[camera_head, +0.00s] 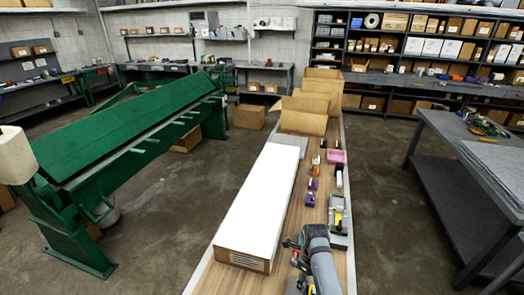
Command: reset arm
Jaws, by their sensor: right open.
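My right arm enters at the bottom centre over the long wooden bench (222,277). My right gripper (293,249) is at the near end of the bench, just right of the near end of a long white-topped box (262,196). It is open, and I see nothing held between its fingers. The fingers are small and partly hidden by the arm's own wrist. My left gripper does not show in this view.
Small tools and purple tape rolls (310,199), a pink bin (336,156) and a grey tray (338,218) lie along the bench's right side. Open cartons (303,122) stand at its far end. A green bending machine (125,135) is left; a dark table (450,135) is right.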

